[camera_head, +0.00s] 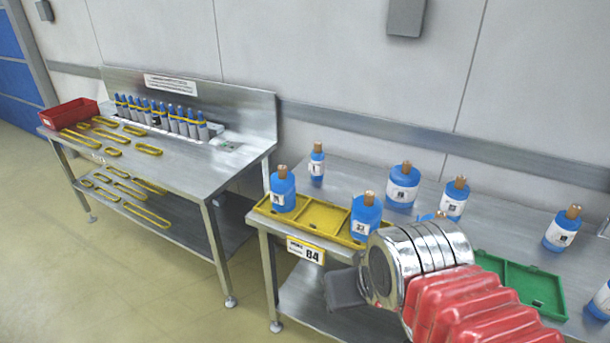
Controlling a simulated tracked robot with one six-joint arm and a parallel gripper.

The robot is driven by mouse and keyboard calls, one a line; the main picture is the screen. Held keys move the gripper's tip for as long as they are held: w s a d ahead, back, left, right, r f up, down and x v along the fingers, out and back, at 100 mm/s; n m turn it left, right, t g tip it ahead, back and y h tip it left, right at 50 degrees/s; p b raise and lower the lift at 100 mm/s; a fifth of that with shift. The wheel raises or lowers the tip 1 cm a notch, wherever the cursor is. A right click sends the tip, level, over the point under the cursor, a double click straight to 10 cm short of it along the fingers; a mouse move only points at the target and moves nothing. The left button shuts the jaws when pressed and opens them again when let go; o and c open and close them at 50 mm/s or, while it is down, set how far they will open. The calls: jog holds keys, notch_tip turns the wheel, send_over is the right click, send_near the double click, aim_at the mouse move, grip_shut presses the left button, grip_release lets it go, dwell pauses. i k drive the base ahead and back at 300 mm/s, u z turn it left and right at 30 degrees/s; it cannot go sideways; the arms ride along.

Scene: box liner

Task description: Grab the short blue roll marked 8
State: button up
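Several blue rolls with white labels and brown tops stand on the right metal table. Two are in the yellow tray (314,222): a left roll (283,194) and a right roll (364,221). Behind stand a slim roll (317,166), a wide roll (402,187) and another roll (453,200). Farther right are a roll (561,233) and one cut by the picture edge (601,300). The labels are too small to read surely, so I cannot tell which is marked 8. My gripper (345,289) shows only as a dark grey part beside my metal wrist; its fingers are not clear.
A green tray (535,286) lies right of my arm. A sign reading 84 (306,250) hangs on the right table's front edge. The left table (180,168) holds a red bin (68,113), yellow loops and a row of blue-topped bottles. Floor between the tables is partly free.

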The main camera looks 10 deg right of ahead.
aim_at(315, 166)
jog(key=u, duration=0.45)
jog(key=k, duration=0.9)
jog(key=u, duration=0.2)
jog(key=i, duration=2.15)
jog(key=u, duration=0.25)
